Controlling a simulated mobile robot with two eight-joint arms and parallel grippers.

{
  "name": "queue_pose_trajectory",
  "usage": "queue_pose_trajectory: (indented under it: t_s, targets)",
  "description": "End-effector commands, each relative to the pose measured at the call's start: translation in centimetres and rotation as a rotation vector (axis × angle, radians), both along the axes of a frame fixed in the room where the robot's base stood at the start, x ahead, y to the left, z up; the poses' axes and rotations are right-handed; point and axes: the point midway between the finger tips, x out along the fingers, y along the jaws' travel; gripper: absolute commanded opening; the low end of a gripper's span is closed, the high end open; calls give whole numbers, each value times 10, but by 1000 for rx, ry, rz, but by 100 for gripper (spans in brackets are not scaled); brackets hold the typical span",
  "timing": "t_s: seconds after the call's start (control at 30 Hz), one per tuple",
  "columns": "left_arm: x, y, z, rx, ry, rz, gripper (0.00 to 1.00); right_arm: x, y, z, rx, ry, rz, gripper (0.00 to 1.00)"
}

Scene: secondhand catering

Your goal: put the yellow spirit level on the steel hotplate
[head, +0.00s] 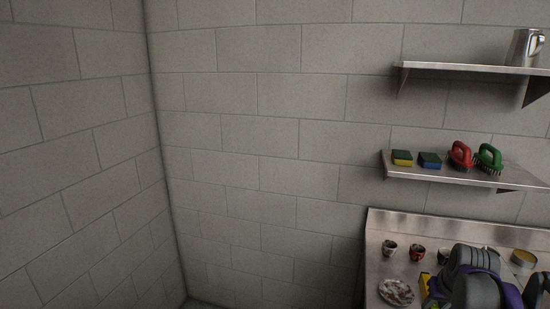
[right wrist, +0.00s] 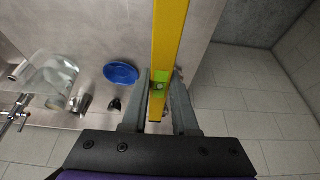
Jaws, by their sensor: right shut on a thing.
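The yellow spirit level (right wrist: 170,40) is a long yellow bar with a green vial in the right wrist view. My right gripper (right wrist: 160,88) is shut on it near its lower end, with one grey finger on each side. The bar runs up out of the top of that view. In the head view my right arm covers part of the steel counter at the lower right, and a small yellow piece shows beside it; I cannot tell if that is the level. I cannot make out the steel hotplate in either view. My left gripper is not in view.
The steel counter (head: 381,222) bears small cups (head: 417,253), a speckled plate (head: 396,292) and a round yellowish dish (head: 523,259). Above it a shelf (head: 400,172) holds sponges and brushes. The right wrist view shows a blue dish (right wrist: 121,74) and a glass jar (right wrist: 52,80).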

Motion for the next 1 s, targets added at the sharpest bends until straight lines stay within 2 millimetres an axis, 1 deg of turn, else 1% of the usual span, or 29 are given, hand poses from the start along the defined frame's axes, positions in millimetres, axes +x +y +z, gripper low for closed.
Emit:
queue_pose_trajectory:
  t_s: [0.03,0.27,0.37,0.5,0.6,0.7,0.83,0.93,1.0]
  targets:
    - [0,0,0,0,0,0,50,0,0,0,0,0,0,0]
    - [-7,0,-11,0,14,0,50,25,53,-57,-2,7,86,0]
    - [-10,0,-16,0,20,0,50,34,84,-86,-4,8,132,0]
    - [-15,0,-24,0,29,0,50,42,137,-133,-3,7,206,0]
    - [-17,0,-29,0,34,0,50,41,171,-160,-2,6,251,0]
    - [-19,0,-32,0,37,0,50,39,196,-179,-1,4,282,0]
    - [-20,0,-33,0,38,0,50,37,212,-192,-1,1,303,0]
    - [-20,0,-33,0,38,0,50,29,217,-205,-1,0,307,0]
    - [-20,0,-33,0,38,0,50,21,217,-218,0,0,308,0]
